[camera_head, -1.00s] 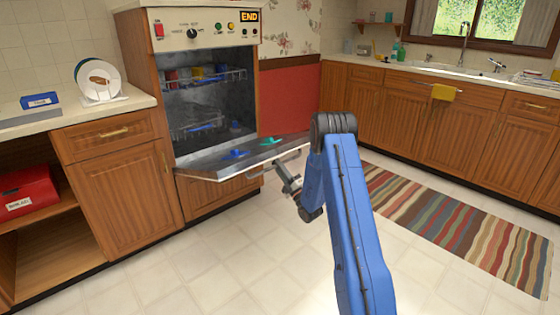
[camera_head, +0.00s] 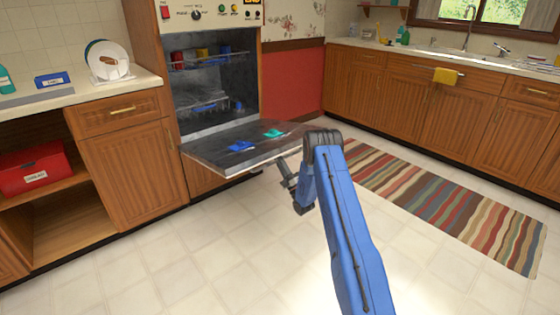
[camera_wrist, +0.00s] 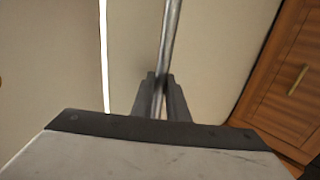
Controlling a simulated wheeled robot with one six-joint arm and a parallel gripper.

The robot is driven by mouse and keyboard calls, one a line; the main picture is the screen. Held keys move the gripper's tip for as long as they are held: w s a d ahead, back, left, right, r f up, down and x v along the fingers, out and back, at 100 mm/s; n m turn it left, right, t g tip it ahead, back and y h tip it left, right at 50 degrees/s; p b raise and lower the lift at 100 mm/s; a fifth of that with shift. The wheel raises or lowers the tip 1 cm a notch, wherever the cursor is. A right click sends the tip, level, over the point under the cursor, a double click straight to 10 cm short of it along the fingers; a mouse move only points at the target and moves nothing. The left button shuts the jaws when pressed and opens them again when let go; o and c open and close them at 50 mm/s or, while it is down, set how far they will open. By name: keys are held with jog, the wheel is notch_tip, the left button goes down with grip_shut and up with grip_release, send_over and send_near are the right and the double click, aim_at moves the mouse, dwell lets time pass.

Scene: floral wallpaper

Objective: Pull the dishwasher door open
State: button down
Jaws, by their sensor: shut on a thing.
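The dishwasher door (camera_head: 212,158) is hinged down from the wooden cabinet front and lies nearly flat, its inner face up. A blue item (camera_head: 240,146) and a teal item (camera_head: 273,133) lie on it. The dishwasher interior (camera_head: 215,90) is exposed, with racks and coloured dishes. My gripper (camera_head: 283,166) is at the door's outer edge, partly behind my arm. In the wrist view my gripper (camera_wrist: 160,80) is shut on the metal handle bar (camera_wrist: 171,38). The handle's ends are hidden.
A counter (camera_head: 115,93) with a plate rack and blue box stands at left, above an open shelf with a red box (camera_head: 33,169). A striped rug (camera_head: 440,195) lies at right before the sink cabinets. The tiled floor (camera_head: 190,260) in front is clear.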

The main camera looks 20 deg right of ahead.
aim_at(279, 144)
jog(key=shift+w+a, duration=0.15)
jog(key=c, duration=1.7)
grip_release()
jog(key=shift+f, duration=0.1)
jog(key=shift+c, duration=0.2)
jog(key=shift+r, duration=0.45)
notch_tip(279, 144, up, 9)
jog(key=shift+r, duration=0.1)
